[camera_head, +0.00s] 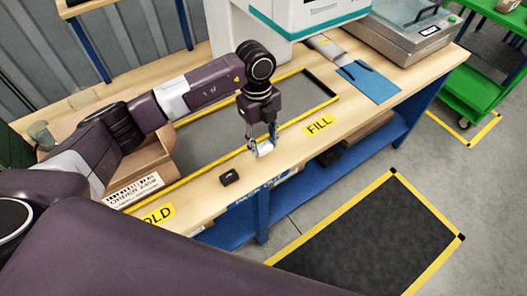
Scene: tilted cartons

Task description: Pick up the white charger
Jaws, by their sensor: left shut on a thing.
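The white charger (265,149) is a small pale block near the front edge of the wooden bench, at the yellow line in front of the grey marked area. My left gripper (262,142) points down from above and is shut on the charger, with its fingers on either side of it. I cannot tell whether the charger touches the bench top or is just above it. My right gripper is not in view.
A small black object (229,178) lies left of the charger near the bench edge. An open carton (132,172) stands at the left under my arm. A blue clipboard (369,82) and a steel-topped machine (405,35) are at the right. A "FILL" label (318,125) marks the bench.

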